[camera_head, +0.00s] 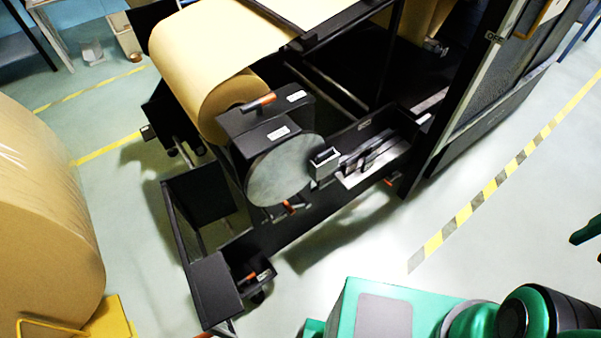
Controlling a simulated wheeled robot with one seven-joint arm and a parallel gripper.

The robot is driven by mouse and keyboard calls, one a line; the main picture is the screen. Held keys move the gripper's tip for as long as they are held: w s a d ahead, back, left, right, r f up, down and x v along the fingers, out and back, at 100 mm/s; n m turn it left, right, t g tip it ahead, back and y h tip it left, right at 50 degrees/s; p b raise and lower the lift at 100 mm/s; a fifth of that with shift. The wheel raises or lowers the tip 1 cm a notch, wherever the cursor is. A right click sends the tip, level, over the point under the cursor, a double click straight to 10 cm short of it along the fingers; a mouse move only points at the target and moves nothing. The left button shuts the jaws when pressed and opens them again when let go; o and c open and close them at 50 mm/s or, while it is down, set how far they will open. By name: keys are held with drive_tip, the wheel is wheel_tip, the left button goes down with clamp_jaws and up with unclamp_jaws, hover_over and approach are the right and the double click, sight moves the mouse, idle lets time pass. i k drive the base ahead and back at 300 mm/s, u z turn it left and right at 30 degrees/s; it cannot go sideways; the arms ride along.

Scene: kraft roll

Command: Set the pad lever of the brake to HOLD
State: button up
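The brake appears to be the black housing with a large grey disc (285,172) at the end of the kraft roll (205,60). An orange-handled lever (259,102) lies on top of the housing, near two small white labels whose text is too small to read. A second orange handle (290,207) sits below the disc, and a third orange handle (247,277) is on the low front of the frame. I cannot tell which is the pad lever or its setting. My gripper is not in view; only green and black parts of my arm show at the lower right.
A tray with dark tools (372,160) is right of the disc. A black machine panel (490,90) rises at the upper right. A large brown roll (45,200) on a yellow support (105,318) stands at the left. Floor between the frame and the striped line (470,210) is clear.

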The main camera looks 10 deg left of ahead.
sight(290, 208)
drive_tip(key=k, duration=1.3)
drive_tip(key=z, duration=0.35)
drive_tip(key=i, duration=0.8)
drive_tip(key=z, duration=0.05)
